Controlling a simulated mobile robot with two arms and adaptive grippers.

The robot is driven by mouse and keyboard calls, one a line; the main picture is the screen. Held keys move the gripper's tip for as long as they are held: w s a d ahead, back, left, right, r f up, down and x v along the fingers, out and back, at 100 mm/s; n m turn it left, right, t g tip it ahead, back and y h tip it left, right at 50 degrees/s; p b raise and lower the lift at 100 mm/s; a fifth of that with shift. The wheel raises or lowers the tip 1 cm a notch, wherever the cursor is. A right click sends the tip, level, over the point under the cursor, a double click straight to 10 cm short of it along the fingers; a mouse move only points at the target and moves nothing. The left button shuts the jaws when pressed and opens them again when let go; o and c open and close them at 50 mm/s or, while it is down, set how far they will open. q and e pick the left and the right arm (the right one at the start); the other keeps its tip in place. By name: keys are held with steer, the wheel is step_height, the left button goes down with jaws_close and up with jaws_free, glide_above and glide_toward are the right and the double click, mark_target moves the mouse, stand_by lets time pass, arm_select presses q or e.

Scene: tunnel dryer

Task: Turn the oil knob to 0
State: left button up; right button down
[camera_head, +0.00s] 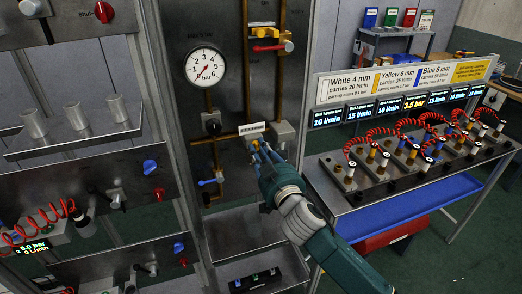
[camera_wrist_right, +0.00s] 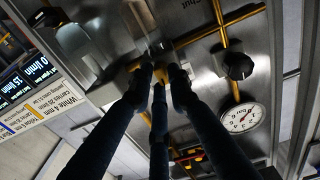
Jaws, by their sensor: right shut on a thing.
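My right gripper (camera_head: 260,150) reaches to the middle metal panel and is shut on a small yellow knob, just below a white label plate (camera_head: 252,128). I take this as the oil knob; the label is too small to read. In the right wrist view the dark fingers of my right gripper (camera_wrist_right: 160,80) close around the yellow knob (camera_wrist_right: 178,74), which they mostly hide. Its pointer and scale cannot be read. My left gripper is not in view.
A round bar gauge (camera_head: 205,66) and a black knob (camera_head: 211,122) sit left of the gripper. A blue-handled valve (camera_head: 210,181) is lower left, and a red-handled valve (camera_head: 270,47) above. A bench (camera_head: 340,205) with several fittings and red coiled hoses stands to the right.

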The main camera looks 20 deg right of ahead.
steer(key=shift+a+r, duration=0.15)
steer(key=shift+r, duration=0.1)
steer(key=c, duration=1.9)
jaws_free()
steer(key=shift+o, duration=0.9)
steer(key=shift+a, duration=0.15)
steer(key=shift+s+f, duration=0.15)
steer(key=shift+s, duration=0.15)
steer(key=s, duration=1.1)
steer(key=shift+s+d, duration=0.2)
steer(key=shift+s, duration=0.05)
